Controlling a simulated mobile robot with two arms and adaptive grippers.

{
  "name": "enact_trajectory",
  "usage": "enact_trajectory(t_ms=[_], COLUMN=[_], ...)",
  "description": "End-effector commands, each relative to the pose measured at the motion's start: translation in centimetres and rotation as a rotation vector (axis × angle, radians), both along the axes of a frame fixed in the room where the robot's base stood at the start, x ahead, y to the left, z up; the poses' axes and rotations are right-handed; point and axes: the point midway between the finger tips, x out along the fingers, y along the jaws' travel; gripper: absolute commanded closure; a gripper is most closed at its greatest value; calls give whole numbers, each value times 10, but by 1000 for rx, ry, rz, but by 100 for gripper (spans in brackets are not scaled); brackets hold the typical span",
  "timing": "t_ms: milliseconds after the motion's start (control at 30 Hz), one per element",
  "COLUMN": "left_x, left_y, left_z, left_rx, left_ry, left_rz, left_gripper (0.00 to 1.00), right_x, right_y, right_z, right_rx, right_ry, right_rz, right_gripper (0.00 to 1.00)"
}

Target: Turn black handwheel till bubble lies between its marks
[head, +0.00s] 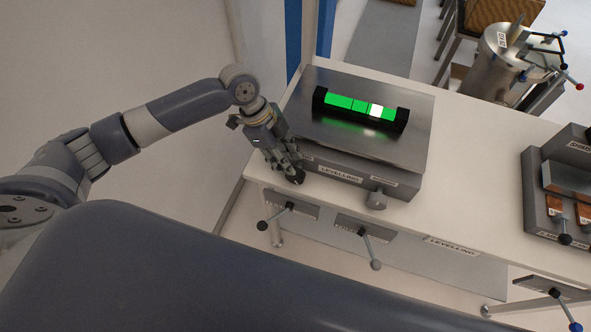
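The levelling box (330,165) is a metal block on the white bench, with a green vial (340,101) in a black holder on top. The bright white bubble (376,111) sits right of the vial's middle; thin dark lines cross the green to its left. The black handwheel (296,177) is at the box's front left corner, partly hidden by my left gripper (291,168). The gripper points down with its fingers at the wheel; whether they are closed on it is unclear. My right gripper is out of view.
A grey handwheel (376,200) is at the box's front right. Levers with round knobs (376,265) hang on the bench front. Another grey fixture (545,205) stands at the right, and a metal chamber (495,62) behind. The bench between box and fixture is clear.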

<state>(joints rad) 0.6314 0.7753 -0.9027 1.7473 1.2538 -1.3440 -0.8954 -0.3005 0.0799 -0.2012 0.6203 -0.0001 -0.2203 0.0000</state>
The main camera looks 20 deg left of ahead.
Motion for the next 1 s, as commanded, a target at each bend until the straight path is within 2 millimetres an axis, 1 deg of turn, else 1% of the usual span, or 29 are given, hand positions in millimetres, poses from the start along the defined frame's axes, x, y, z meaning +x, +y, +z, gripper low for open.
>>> enact_trajectory(t_ms=[33, 100, 300, 500, 733, 767, 800, 867, 1000], left_x=[-2, -1, -2, -1, -1, -1, -1, -1, -1], left_y=[-5, -10, -21, -24, -25, -25, -25, -25, -25], left_z=[-8, -20, -47, -58, -59, -59, -59, -59, -59], left_rx=[-2, -2, -1, 0, 0, 0, 0, 0, 0], left_ry=[5, 4, 3, -1, -1, -1, -1, -1, -1], left_rz=[0, 1, 1, -1, -1, -1, -1, 0, 0], left_gripper=[72, 72, 72, 72, 72, 76, 85, 99, 100], right_x=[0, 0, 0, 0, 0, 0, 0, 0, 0], right_y=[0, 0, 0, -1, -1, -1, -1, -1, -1], right_z=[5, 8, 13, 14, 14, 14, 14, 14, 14], right_rx=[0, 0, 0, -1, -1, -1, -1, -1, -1], right_ry=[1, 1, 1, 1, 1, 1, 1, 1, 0], right_rz=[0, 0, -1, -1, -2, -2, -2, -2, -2], right_gripper=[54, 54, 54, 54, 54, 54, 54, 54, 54])
